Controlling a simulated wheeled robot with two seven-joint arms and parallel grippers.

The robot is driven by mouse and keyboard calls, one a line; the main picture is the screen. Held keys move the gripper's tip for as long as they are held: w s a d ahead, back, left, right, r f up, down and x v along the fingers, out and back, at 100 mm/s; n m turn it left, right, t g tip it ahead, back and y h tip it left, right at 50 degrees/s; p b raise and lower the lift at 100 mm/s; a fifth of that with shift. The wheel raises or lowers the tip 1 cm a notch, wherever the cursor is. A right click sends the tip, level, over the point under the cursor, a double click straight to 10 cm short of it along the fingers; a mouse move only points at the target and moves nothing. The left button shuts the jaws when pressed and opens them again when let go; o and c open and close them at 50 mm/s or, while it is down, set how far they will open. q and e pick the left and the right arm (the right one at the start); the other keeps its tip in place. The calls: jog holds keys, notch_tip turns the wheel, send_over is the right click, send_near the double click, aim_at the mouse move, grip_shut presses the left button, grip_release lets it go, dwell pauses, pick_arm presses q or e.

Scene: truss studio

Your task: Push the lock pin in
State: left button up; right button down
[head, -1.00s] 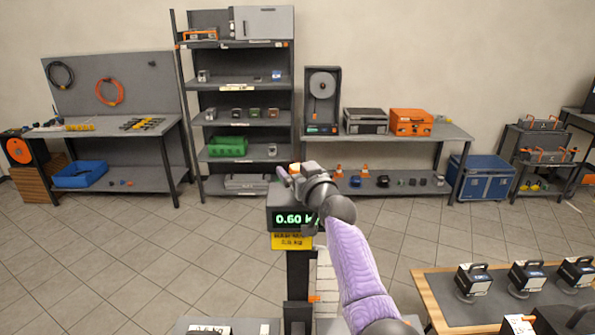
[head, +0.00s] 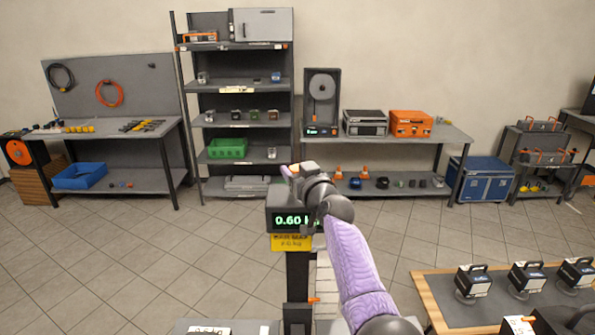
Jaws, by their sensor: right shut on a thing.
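My right gripper (head: 291,172) is in the middle of the view, at the end of my lilac-sleeved arm, over the top of a dark scale head (head: 268,219). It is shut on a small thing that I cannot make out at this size. The scale head has a green 0.60 display, partly hidden by my wrist, and stands on a dark post (head: 297,275). A small orange piece (head: 314,299), perhaps the lock pin, sticks out to the right low on the post, well below my gripper. My left gripper is out of view.
A yellow label (head: 291,242) hangs under the display. A wood-edged table (head: 424,287) with several dark handled units stands at the lower right. A shelf rack (head: 240,132) and workbenches line the back wall. The tiled floor (head: 150,260) at the left is clear.

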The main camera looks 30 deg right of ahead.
notch_tip(320, 180, down, 4)
jog(key=b, duration=0.3)
jog(key=shift+b, duration=0.4)
jog(key=shift+r, duration=0.15)
jog(key=shift+c, duration=0.5)
grip_release()
jog(key=shift+r, duration=0.1)
jog(key=shift+s+p, duration=0.15)
jog(key=shift+p, duration=0.15)
jog(key=s, duration=0.9)
jog(key=shift+s+a, duration=0.3)
